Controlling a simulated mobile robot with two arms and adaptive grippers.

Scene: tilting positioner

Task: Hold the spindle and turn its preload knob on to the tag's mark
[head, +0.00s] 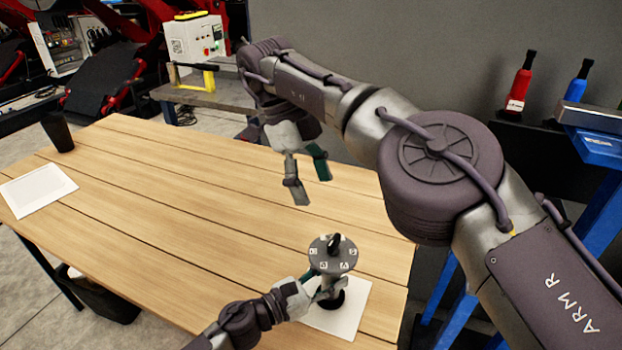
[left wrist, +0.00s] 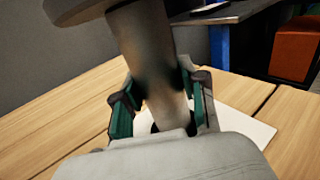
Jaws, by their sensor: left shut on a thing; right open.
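The spindle (head: 345,265) stands upright near the table's front right, with a round grey dial on top bearing several white marked squares. A black knob (head: 334,243) sits on the dial; its symbols are too small to read. My left gripper (head: 322,287) is shut on the spindle's column below the dial. In the left wrist view, its green-padded fingers (left wrist: 160,100) lie on both sides of the grey column (left wrist: 150,55). My right gripper (head: 307,182) is open and empty above the table, behind and left of the spindle. I cannot make out a separate tag.
A white plate (head: 350,318) lies under the spindle on the wooden table (head: 170,220). A white tray (head: 38,190) and a black cup (head: 58,132) are at the far left. The table's middle is clear. Red and blue bottles (head: 519,82) stand on the right.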

